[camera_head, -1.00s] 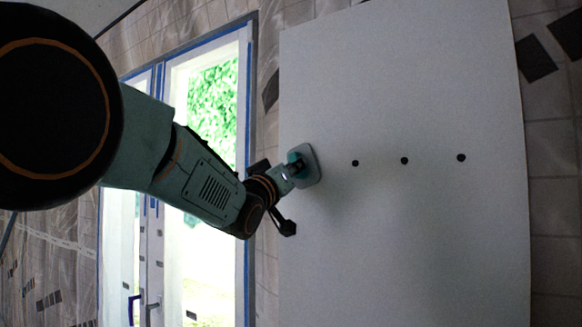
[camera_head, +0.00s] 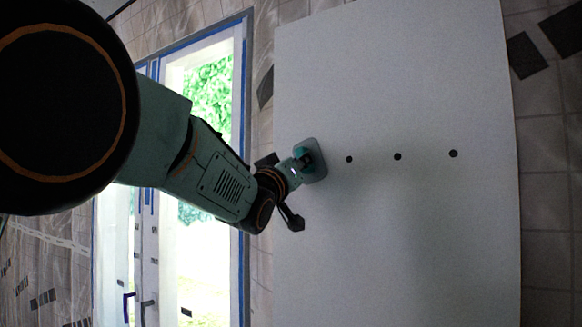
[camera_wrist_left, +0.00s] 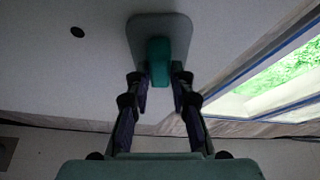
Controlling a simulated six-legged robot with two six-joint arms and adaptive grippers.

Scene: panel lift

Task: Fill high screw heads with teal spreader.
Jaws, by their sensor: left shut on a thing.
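The teal spreader has a teal handle (camera_wrist_left: 159,62) and a grey plate (camera_head: 313,153). My left gripper (camera_wrist_left: 160,88) is shut on the handle, and the plate lies at or very near the face of the white panel (camera_head: 400,240); I cannot tell whether it touches. Three dark screw heads show on the panel in a row to the right of the spreader: a near one (camera_head: 349,159), a middle one (camera_head: 397,156) and a right one (camera_head: 453,153). One dark head (camera_wrist_left: 77,32) also shows in the left wrist view. My right gripper is not in view.
A glazed door (camera_head: 200,240) with blue tape on its frame stands left of the panel, with handles low down. Tiled wall (camera_head: 548,200) borders the panel on the right. The panel below the screw row is clear.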

